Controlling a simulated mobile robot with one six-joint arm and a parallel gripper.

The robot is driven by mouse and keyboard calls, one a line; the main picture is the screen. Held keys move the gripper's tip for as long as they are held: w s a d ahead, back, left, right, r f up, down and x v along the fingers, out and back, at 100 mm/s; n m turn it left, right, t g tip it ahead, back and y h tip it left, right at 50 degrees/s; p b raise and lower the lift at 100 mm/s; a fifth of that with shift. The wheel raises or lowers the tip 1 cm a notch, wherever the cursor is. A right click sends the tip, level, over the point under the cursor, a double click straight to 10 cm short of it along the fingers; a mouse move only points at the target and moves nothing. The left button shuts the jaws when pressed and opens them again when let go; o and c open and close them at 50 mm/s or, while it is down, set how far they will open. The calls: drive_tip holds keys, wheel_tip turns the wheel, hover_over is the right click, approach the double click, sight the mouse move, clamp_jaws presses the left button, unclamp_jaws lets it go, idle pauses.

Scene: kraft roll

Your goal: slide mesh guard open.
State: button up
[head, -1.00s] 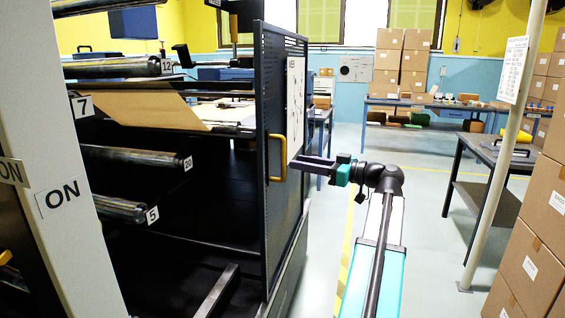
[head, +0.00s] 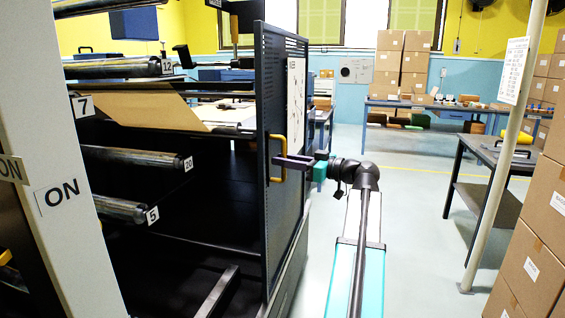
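The mesh guard (head: 262,215) is a dark, perforated upright panel at the end of the roller machine, seen edge-on at a steep angle. My gripper (head: 281,161), with dark purple fingers and a teal body, is level with the handle's middle. The fingertips overlap the handle in the picture and reach slightly past its left side. Whether they are closed on the bar is too small to tell.
Numbered rollers (head: 138,158) and a brown paper sheet (head: 150,108) are left of the guard. A dark side table (head: 490,158), a cream post (head: 496,170) and stacked cartons (head: 535,250) stand at right. The floor (head: 415,215) between is clear.

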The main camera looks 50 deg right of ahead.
clamp_jaws()
drive_tip(key=shift+a, duration=0.2)
drive_tip(key=w+d+b, duration=0.2)
drive_tip(key=w+d, duration=0.2)
drive_tip(key=d, duration=0.4)
drive_tip(key=w+d+b, duration=0.2)
drive_tip(key=w+d, duration=0.2)
drive_tip(key=d, duration=0.5)
drive_tip(key=shift+w+d, duration=0.15)
drive_tip(key=shift+w, duration=0.2)
drive_tip(key=shift+o, duration=1.7)
unclamp_jaws()
